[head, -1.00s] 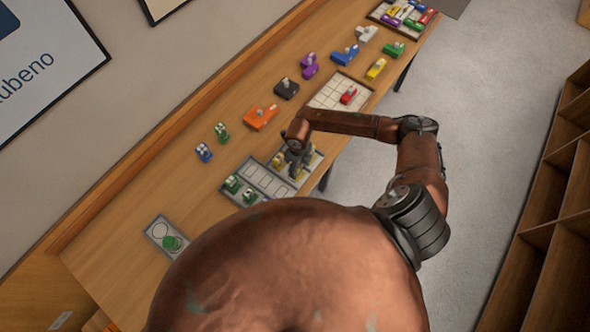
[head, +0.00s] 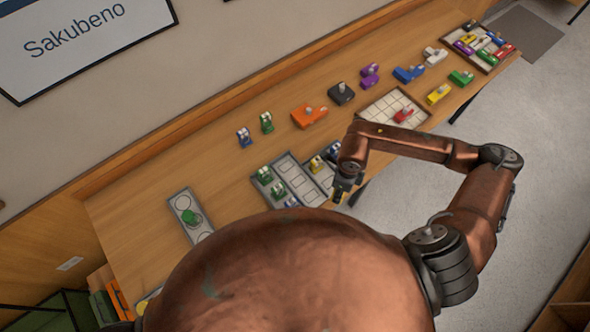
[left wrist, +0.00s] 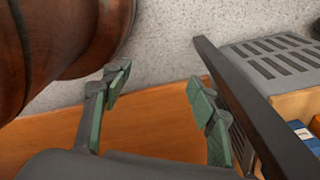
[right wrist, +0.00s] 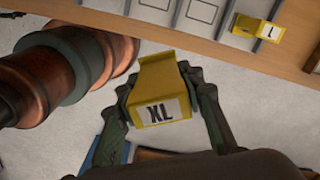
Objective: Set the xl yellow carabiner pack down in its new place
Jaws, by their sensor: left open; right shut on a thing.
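The XL yellow carabiner pack (right wrist: 160,95) is between the fingers of my right gripper (right wrist: 163,100) in the right wrist view, its white XL label facing the camera. Grey floor shows behind it. In the head view my right gripper (head: 343,190) is by the table's front edge, beside a small grey tray (head: 322,180) holding a yellow and a blue pack; the held pack cannot be made out there. My left gripper (left wrist: 155,105) is open and empty in the left wrist view.
A grid tray (head: 378,108) with a red pack lies right of centre. A grey tray (head: 300,185) with green packs and a tray with a green round item (head: 189,216) are nearer. Several coloured packs line the table. A dark-framed grey crate (left wrist: 265,65) is beside my left gripper.

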